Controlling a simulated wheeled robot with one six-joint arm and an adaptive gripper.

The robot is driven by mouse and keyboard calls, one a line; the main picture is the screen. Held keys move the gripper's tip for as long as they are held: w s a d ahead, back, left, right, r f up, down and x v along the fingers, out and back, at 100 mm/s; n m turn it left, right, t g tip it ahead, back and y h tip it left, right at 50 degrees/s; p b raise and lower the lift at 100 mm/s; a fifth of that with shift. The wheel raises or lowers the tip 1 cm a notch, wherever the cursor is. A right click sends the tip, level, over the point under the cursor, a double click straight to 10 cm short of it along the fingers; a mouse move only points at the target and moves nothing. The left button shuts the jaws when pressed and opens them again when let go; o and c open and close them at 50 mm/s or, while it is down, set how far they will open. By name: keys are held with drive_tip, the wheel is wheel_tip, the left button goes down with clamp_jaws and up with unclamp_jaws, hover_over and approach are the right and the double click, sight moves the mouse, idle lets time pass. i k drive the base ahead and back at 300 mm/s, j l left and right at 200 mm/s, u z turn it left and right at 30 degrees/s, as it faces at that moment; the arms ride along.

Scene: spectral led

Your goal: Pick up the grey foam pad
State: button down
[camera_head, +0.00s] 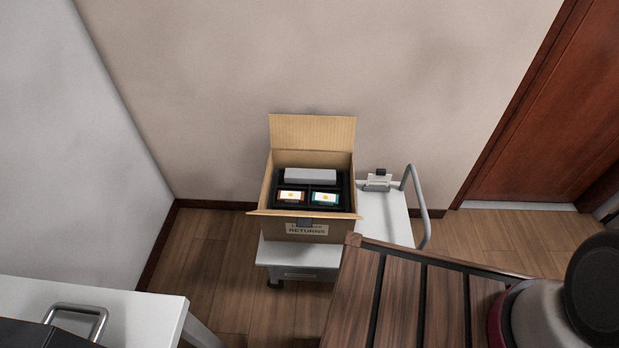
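A grey foam pad (310,176), a flat light-grey block, lies in the back part of an open cardboard box (284,229) marked "RETURNS". It rests on or in a black insert (310,206) inside the box; I cannot tell how deep it sits. In front of it in the insert are an orange-and-white labelled item (292,197) and a teal-and-white labelled item (325,198). My gripper is not in view. Part of my arm shows at the lower right, well apart from the box.
The box stands on a white cart (393,226) with a curved grey handle (417,205). A small grey device (378,181) sits on the cart, right of the box. A slatted wooden surface (350,300) is at the lower right, a white table (140,308) at the lower left. Walls stand behind and left.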

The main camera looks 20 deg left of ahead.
sight(315, 177)
drive_tip(key=i+u, duration=0.15)
drive_tip(key=u, duration=0.25)
drive_tip(key=i+l+u, duration=0.15)
drive_tip(key=u, duration=0.25)
drive_tip(key=i+l+u, duration=0.1)
drive_tip(key=u, duration=0.3)
